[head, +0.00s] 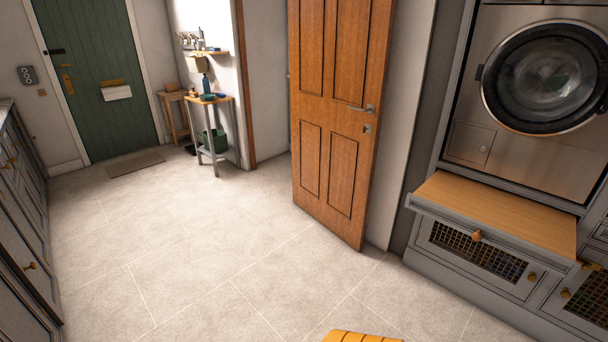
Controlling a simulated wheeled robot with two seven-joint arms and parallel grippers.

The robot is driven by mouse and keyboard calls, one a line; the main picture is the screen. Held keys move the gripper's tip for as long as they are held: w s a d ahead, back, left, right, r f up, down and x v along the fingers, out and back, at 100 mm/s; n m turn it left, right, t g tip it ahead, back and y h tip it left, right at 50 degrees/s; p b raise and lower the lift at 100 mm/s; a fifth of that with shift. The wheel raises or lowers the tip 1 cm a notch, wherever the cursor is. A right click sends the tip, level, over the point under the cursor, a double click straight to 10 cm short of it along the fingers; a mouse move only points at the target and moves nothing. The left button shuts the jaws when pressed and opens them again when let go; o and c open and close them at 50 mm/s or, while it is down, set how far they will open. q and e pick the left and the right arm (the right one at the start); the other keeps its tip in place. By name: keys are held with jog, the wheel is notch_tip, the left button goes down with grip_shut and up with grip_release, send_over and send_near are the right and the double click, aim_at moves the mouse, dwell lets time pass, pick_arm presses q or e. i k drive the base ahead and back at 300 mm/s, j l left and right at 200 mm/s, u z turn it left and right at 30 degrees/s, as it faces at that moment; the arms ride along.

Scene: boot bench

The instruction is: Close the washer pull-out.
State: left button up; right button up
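The washer (546,78) stands at the right with its round glass door shut. Below it, the washer pull-out (498,208) sticks out from the cabinet as a flat wooden shelf with a grey front edge. An orange-brown knob (477,235) sits on that front edge. Neither of my grippers shows in the head view.
A wooden door (338,110) stands ajar left of the washer. Mesh-fronted drawers (478,251) lie under the pull-out. A yellow slatted thing (362,337) shows at the bottom edge. Grey cabinets (22,215) line the left. The tiled floor (190,245) between is clear.

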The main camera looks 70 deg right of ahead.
aim_at(543, 236)
jog(key=z, duration=3.55)
